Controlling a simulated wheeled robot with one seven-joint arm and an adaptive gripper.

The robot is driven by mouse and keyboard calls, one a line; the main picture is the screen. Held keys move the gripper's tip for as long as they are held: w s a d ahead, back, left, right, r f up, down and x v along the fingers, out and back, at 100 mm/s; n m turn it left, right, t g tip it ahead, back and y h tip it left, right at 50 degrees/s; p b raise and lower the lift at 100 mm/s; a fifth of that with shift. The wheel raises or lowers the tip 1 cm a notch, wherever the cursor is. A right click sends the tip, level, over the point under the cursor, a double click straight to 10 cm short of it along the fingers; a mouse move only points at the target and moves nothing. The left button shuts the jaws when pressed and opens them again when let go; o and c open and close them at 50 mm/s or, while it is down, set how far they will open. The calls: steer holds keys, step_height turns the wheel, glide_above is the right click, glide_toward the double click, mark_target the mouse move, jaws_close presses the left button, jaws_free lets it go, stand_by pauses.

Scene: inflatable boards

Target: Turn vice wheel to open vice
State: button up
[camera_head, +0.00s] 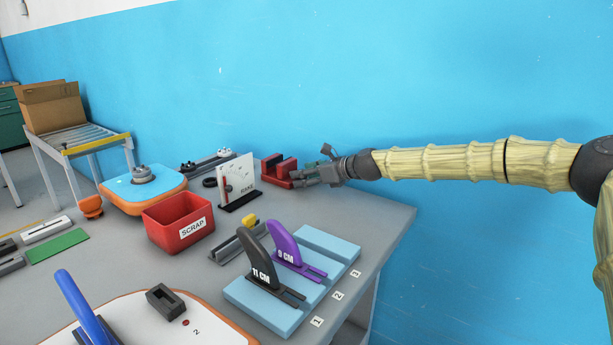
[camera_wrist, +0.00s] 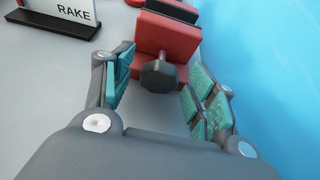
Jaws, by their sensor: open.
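The red vice (camera_head: 279,170) stands near the back edge of the grey table, close to the blue wall. In the wrist view the vice (camera_wrist: 166,45) is straight ahead, with its dark wheel (camera_wrist: 158,76) on the near side. My gripper (camera_head: 303,175) reaches in from the right in the head view. In the wrist view my gripper (camera_wrist: 160,92) is open, with one teal-padded finger on each side of the wheel. Gaps show between the pads and the wheel. The wheel is hard to make out in the head view.
A white board marked RAKE (camera_head: 238,180) stands just left of the vice. A red SCRAP bin (camera_head: 179,221), a blue stand (camera_head: 317,252) with dark and purple fins, and an orange-edged blue board (camera_head: 141,189) are on the table (camera_head: 385,217). The blue wall is close behind.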

steer(key=c, duration=1)
steer(key=shift+n, duration=0.3)
steer(key=shift+t, duration=0.3)
steer(key=shift+s+f+n+t+h, duration=0.15)
steer(key=shift+n+t+h, duration=0.3)
steer(key=shift+n, duration=0.45)
steer(key=shift+a+n+t+h+b, duration=0.1)
steer(key=shift+n+t+h+b, duration=0.15)
steer(key=shift+n+t+b, duration=0.4)
steer(key=shift+s+n+t+h+b, duration=0.15)
steer(key=shift+n+t+h+b, duration=0.25)
steer(key=shift+n+b, duration=0.85)
